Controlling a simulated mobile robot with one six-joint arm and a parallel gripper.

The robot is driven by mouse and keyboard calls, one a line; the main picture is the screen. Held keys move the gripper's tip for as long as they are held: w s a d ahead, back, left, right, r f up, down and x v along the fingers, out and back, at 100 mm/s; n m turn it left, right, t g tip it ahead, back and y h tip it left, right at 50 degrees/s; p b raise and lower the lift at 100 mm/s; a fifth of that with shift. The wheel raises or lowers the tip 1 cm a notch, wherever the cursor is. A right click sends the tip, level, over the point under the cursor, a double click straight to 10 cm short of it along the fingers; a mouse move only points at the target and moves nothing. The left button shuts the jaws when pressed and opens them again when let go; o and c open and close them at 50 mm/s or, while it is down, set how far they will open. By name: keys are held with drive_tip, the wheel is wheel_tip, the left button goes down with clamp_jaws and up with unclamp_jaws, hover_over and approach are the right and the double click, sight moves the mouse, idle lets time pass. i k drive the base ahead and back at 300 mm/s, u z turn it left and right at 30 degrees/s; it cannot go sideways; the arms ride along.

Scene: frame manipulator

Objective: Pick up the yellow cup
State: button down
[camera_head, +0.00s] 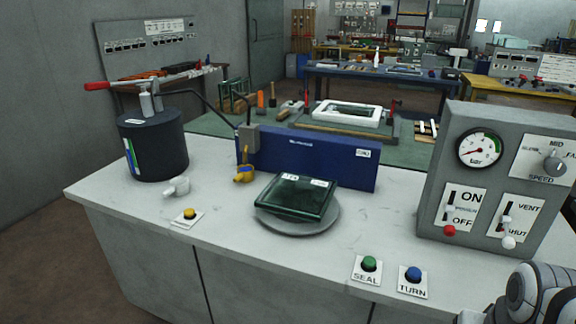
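A small yellow piece (243,173), the only thing like a yellow cup that I see, is on the white counter (130,207). It is at the left end of a long blue box (310,158), below a small grey block (249,138). It is too small to tell its exact shape, or whether it rests on the counter or is attached to something. White rounded links of my own arm show in the bottom right corner. My gripper's fingers are not in view.
A dark green glass slab (292,197) lies on a round grey plate (325,222). A dark cylinder (154,150) with a red-handled lever stands left. A grey control panel (495,180) stands right. Yellow (189,213), green (369,263) and blue (413,274) buttons sit in front.

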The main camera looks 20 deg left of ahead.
sight(246, 173)
drive_tip(key=u, duration=3.15)
drive_tip(key=i, duration=2.35)
drive_tip(key=z, duration=2.2)
